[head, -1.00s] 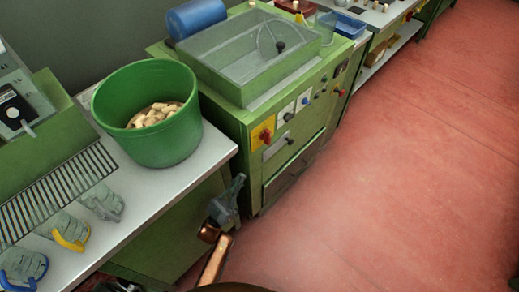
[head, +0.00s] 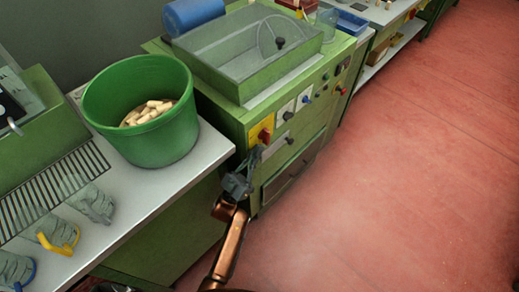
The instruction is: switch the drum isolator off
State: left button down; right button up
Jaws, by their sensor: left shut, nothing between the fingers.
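The drum isolator is a red rotary handle (head: 265,135) on a yellow plate (head: 255,130), at the left end of the green machine's front panel in the head view. The handle is small, and I cannot tell its exact setting. My left gripper (head: 256,155) is shut and empty. Its fingertips point up toward the panel, just below the yellow plate. I cannot tell whether they touch it. My right gripper is not in view.
A green tub (head: 145,112) of corks stands on the grey bench (head: 150,200) to the left. Smaller switches and knobs (head: 306,98) run along the panel to the right of the isolator. A drawer is below them. The red floor (head: 400,190) at the right is clear.

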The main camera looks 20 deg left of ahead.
pick_arm(q)
jog(key=shift+w+d, duration=0.2)
jog(key=shift+w, duration=0.35)
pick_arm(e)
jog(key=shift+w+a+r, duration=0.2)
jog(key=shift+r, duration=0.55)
